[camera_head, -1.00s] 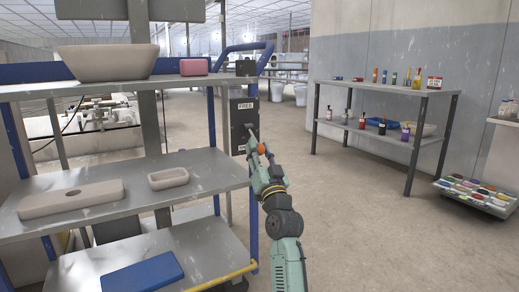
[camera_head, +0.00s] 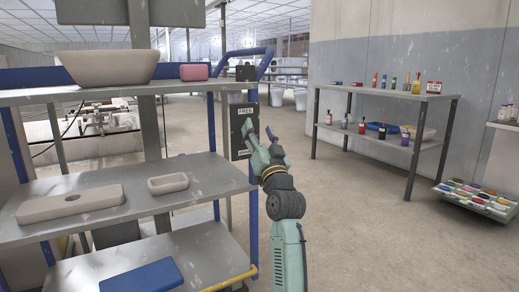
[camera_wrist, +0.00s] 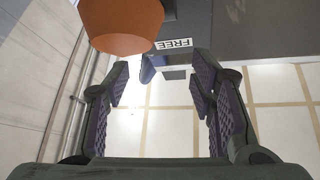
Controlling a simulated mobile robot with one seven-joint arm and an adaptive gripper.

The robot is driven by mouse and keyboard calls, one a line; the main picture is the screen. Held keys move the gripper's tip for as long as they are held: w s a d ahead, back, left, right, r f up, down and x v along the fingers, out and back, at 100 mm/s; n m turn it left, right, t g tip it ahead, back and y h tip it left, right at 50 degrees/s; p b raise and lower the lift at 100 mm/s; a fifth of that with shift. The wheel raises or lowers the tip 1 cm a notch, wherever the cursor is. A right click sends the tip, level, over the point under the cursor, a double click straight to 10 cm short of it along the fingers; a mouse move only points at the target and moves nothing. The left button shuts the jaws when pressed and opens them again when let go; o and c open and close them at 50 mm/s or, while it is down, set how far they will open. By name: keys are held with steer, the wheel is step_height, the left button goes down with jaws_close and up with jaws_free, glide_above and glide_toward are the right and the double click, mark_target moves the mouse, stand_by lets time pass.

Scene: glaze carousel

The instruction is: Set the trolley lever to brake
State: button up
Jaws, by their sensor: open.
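The trolley's dark lever panel (camera_head: 243,128) is on the right post of the trolley, with a FREE label at its top and another label low down, partly covered by my arm. In the wrist view the FREE label (camera_wrist: 174,44) shows upside down beyond the fingers. A large orange knob (camera_wrist: 120,24), apparently the lever's end, is close at the upper left, outside the jaws. My gripper (camera_head: 259,141) is in front of the panel; its fingers also show in the wrist view (camera_wrist: 163,88), open and empty. The lever's exact setting cannot be told.
The trolley shelves hold a large basin (camera_head: 106,67), a pink box (camera_head: 194,72), clay-coloured pieces and a blue slab (camera_head: 141,276). A metal rack (camera_head: 395,90) with bottles stands at the right. The floor between is clear.

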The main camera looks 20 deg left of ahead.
steer(key=shift+r, duration=1.7)
